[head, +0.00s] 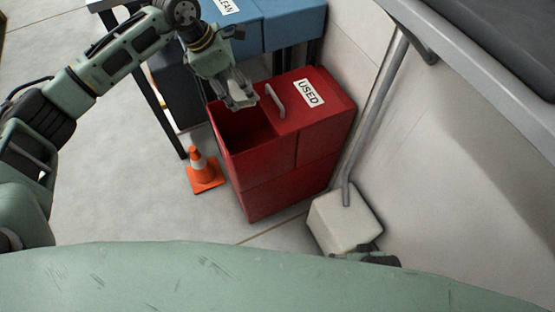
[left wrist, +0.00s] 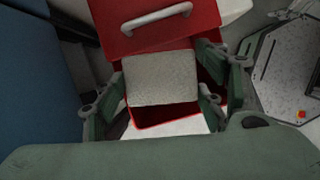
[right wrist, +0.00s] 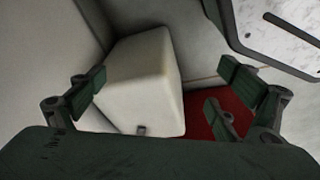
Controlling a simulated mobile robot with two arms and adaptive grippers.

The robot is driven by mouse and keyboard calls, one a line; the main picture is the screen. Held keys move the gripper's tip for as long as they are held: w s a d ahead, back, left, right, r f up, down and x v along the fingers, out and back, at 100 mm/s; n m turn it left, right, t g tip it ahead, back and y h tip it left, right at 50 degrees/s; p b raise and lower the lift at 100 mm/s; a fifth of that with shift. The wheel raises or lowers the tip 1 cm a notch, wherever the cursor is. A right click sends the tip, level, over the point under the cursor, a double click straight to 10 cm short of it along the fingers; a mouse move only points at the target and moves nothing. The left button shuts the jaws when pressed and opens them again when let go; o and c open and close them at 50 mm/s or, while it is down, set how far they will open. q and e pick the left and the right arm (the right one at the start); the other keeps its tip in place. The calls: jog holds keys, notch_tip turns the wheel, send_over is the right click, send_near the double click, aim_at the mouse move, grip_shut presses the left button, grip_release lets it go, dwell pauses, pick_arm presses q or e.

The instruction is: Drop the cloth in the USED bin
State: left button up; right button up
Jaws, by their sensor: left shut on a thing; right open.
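The cloth (left wrist: 162,78) is a pale grey, flat rectangle between the fingers of my left gripper (left wrist: 165,82) in the left wrist view. In the head view my left gripper (head: 240,98) is shut on it above the open part of the red USED bin (head: 262,170). The bin's lid (head: 318,105) carries a handle and the USED label and covers the right part of the top. The bin's inside looks dark, and its floor is mostly hidden. My right gripper (right wrist: 165,85) is open and empty, facing a white box.
The white box (head: 345,222) stands on the floor right of the bin, with a grey pole rising by it. An orange cone (head: 203,172) stands left of the bin. A blue bin (head: 290,25) labelled CLEAN is behind. Floor at left is clear.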

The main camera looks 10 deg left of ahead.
pick_arm(q)
jog(key=shift+f+b, duration=0.6)
jog(key=shift+f, duration=0.65)
pick_arm(e)
jog(key=shift+w+r, duration=0.25)
jog(key=shift+r, duration=0.6)
jog(key=shift+w+r, duration=0.25)
jog(key=shift+r, duration=0.6)
jog(key=shift+w+r, duration=0.25)
jog(key=shift+r, duration=0.6)
pick_arm(q)
jog(key=o, duration=1.1)
jog(key=shift+r, duration=0.1)
jog(key=v, duration=1.2)
